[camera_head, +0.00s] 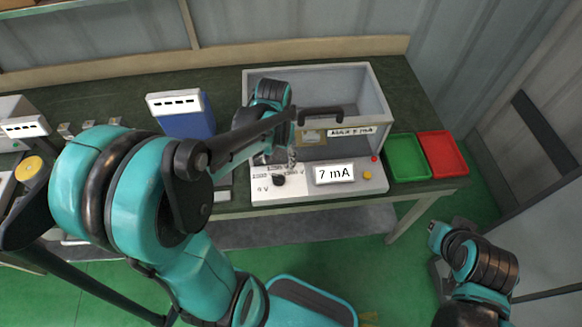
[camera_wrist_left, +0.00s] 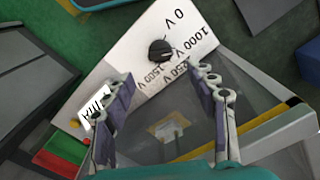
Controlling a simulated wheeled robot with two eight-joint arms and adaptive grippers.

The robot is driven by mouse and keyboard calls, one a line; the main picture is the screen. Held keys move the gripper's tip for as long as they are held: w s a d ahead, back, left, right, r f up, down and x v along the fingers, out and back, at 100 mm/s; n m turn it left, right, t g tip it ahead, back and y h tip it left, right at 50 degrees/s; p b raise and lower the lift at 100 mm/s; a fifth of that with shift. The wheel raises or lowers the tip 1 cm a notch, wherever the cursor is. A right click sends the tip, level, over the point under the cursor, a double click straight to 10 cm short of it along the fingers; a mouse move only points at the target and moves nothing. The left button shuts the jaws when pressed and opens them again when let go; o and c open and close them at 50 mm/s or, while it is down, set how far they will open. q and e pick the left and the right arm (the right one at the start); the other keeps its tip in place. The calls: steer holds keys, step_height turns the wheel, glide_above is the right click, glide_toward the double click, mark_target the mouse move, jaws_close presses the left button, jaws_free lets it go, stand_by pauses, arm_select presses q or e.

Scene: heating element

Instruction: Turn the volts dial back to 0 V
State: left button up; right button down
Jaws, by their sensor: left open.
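The volts dial (camera_head: 278,180) is a black round knob on the white front panel (camera_head: 300,192) of the grey box. In the left wrist view the dial (camera_wrist_left: 160,51) sits among the printed labels 0 V, 1000 V, 1250 V and 1500 V. Which label it points to is too small to tell. My left gripper (camera_wrist_left: 160,78) is open and empty, fingers apart on the box side of the dial and not closed on it. In the head view the left gripper (camera_head: 283,156) is over the panel, partly hidden by its arm. The display (camera_head: 335,174) reads 7 mA.
A blue-and-white device (camera_head: 185,115) stands left. My right arm shows at the lower right, clear of the table.

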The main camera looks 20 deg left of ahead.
mark_target(279, 177)
arm_select(q)
step_height(279, 177, down, 8)
steer(key=b, duration=0.3)
steer(key=shift+s+r, duration=0.1)
steer(key=shift+r, duration=0.1)
steer(key=c, duration=1.2)
